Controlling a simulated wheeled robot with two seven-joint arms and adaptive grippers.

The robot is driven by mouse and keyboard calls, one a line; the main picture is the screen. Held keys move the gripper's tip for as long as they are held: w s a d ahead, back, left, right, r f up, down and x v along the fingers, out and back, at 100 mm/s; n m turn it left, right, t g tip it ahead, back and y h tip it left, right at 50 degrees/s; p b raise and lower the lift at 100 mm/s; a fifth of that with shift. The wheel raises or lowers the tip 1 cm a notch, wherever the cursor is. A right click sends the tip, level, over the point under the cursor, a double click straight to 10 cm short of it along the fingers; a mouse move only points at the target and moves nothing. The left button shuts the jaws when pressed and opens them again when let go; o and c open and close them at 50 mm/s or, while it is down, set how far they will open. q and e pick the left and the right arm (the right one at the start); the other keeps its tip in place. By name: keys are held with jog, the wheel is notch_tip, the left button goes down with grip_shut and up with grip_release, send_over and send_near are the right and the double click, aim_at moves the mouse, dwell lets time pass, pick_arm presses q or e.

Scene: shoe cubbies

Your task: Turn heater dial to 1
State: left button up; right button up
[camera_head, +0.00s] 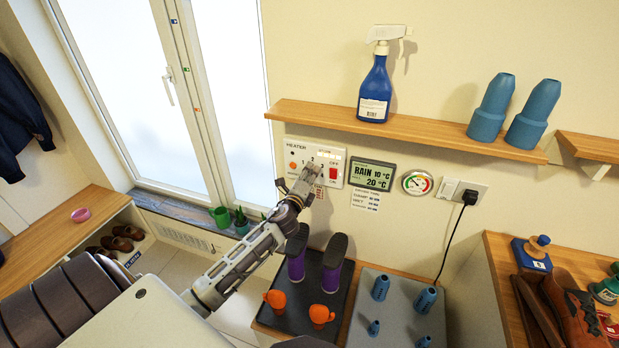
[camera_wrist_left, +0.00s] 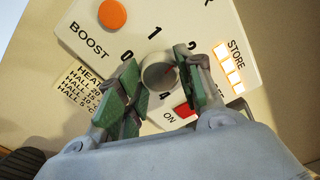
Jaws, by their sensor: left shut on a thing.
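The white heater panel (camera_head: 299,146) is on the wall under the shelf, left of the weather display. My left gripper (camera_head: 309,178) is at the panel and hides the dial in the head view. Its green-padded fingers (camera_wrist_left: 160,92) are shut on the dial, one on each side. My right gripper is not in view.
The panel also has an orange button (camera_wrist_left: 112,14) and a red switch (camera_head: 334,173). A wooden shelf (camera_head: 420,136) with a blue spray bottle (camera_head: 375,88) juts out above. Below stand purple shoes (camera_head: 332,274) on a dark tray.

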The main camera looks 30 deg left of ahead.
pick_arm(q)
jog(key=n, duration=0.5)
jog(key=shift+n, duration=0.4)
jog(key=shift+n+p, duration=0.35)
jog(key=shift+n, duration=1.85)
jog(key=o, duration=1)
jog(key=shift+a, duration=0.1)
jog(key=shift+s, duration=0.15)
jog(key=shift+v, duration=5.9)
